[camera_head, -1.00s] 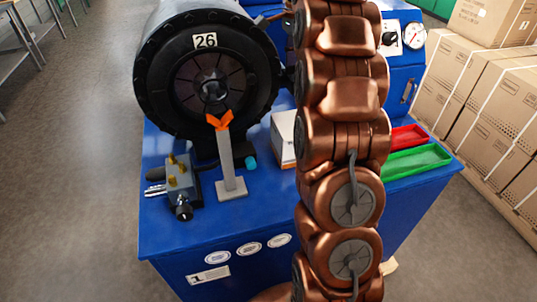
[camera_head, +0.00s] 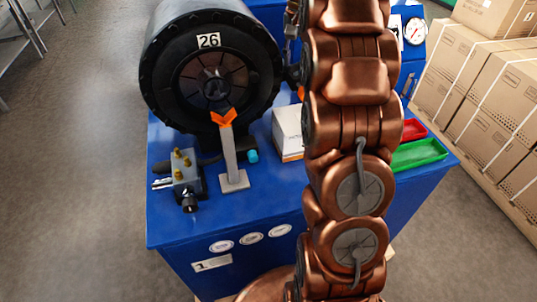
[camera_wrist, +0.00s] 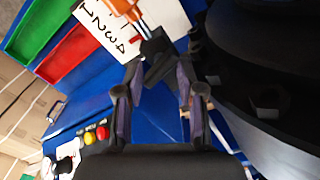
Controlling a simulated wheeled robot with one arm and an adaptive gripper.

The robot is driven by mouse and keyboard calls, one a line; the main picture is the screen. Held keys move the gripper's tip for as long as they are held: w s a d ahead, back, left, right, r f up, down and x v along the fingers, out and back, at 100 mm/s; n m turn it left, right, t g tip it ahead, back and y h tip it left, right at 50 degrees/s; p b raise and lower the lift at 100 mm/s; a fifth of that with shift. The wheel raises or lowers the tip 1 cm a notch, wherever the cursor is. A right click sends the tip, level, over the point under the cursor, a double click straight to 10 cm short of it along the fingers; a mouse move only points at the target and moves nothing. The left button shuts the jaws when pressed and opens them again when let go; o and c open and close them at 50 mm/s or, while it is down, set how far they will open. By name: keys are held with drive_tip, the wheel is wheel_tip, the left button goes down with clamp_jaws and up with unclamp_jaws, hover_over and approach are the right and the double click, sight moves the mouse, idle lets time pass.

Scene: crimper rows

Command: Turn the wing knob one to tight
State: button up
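A dark, wing-shaped knob (camera_wrist: 158,60) shows in the wrist view between the fingertips of my gripper (camera_wrist: 160,72). It is beside a white card (camera_wrist: 98,32) marked with the numbers 1 to 4. A small red mark is on the card close to the knob. My fingers stand apart on either side of the knob. I cannot tell whether they touch it. In the head view my arm covers the gripper and this knob.
The black round crimper head (camera_head: 211,25) labelled 26 stands at the back left of the blue bench (camera_head: 240,215). A grey post (camera_head: 233,165) with an orange fork stands before it. Red (camera_head: 413,131) and green (camera_head: 417,153) trays lie right of my arm. Boxes (camera_head: 485,90) are stacked further right.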

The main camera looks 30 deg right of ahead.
sight(296, 64)
drive_tip(key=n+p, duration=0.3)
drive_tip(key=n, duration=0.1)
drive_tip(key=shift+r, duration=0.2)
drive_tip(key=shift+f+n+p, duration=0.15)
drive_tip(key=shift+n+p, duration=0.45)
drive_tip(key=shift+n, duration=0.6)
drive_tip(key=shift+w+r+b, duration=0.1)
drive_tip(key=shift+r+b, duration=0.85)
drive_tip(key=shift+r, duration=1.4)
drive_tip(key=shift+r+p, duration=0.4)
drive_tip(key=shift+r, duration=1)
drive_tip(key=shift+a+r, duration=0.1)
drive_tip(key=s+a+f+n+b, duration=0.1)
drive_tip(key=s+a+f+b, duration=0.1)
drive_tip(key=s+a+f, duration=0.5)
drive_tip(key=s+a+f+g+b, duration=0.1)
drive_tip(key=s+a+f+b, duration=0.2)
drive_tip(key=s+a+f, duration=0.4)
drive_tip(key=shift+s+a+f+n+b, duration=0.35)
drive_tip(key=shift+s+a+f+n, duration=0.05)
drive_tip(key=shift+s+a, duration=3.25)
